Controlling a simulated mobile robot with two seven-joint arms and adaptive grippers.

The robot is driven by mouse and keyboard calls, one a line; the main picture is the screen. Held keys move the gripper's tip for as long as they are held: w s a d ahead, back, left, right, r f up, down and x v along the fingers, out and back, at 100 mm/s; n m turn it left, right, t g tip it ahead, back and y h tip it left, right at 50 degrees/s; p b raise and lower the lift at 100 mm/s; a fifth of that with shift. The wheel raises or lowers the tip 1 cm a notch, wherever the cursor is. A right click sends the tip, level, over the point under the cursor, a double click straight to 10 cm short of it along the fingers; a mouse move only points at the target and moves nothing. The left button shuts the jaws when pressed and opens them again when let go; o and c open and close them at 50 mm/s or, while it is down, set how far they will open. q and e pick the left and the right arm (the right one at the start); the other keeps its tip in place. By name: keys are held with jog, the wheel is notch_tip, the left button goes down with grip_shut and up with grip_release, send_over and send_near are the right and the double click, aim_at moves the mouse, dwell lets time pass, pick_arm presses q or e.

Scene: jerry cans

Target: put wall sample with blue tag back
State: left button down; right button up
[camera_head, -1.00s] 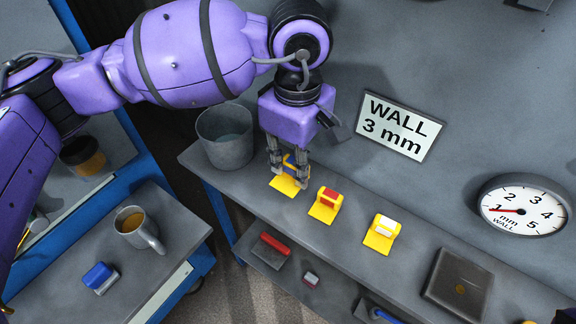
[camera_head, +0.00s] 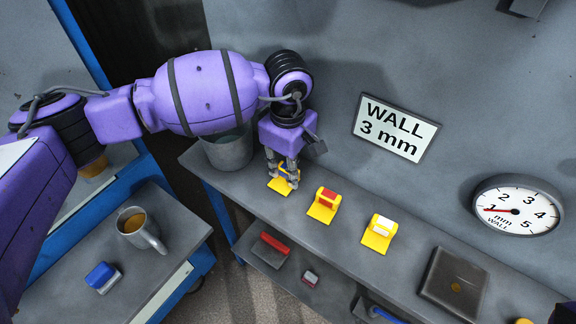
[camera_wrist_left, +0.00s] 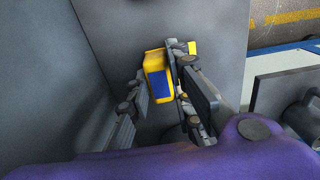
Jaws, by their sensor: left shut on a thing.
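The yellow wall sample with the blue tag shows between the fingers of my left gripper (camera_head: 283,172) in the head view. The left wrist view shows its blue face and yellow rim (camera_wrist_left: 159,82) between the two fingers. The gripper points down and is shut on it. Yellow (camera_head: 279,187) shows beneath the fingertips at the shelf's left end; the fingers hide much of the sample, and I cannot tell whether it touches the shelf. To its right stand a yellow piece with a red tag (camera_head: 324,205) and one with a white tag (camera_head: 379,233). My right gripper is not in view.
A dark square plate (camera_head: 453,282) lies farther right on the shelf. A WALL 3 mm sign (camera_head: 395,128) and a dial (camera_head: 516,210) are behind. A mug (camera_head: 137,229) and blue-topped block (camera_head: 102,277) sit on the left bench.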

pick_arm(q)
jog(key=shift+f, duration=0.25)
jog(key=c, duration=1.6)
grip_release()
jog(key=shift+r, duration=0.1)
jog(key=shift+r, duration=0.1)
notch_tip(320, 180, up, 12)
jog(key=shift+r+b, duration=0.1)
jog(key=shift+b, duration=0.4)
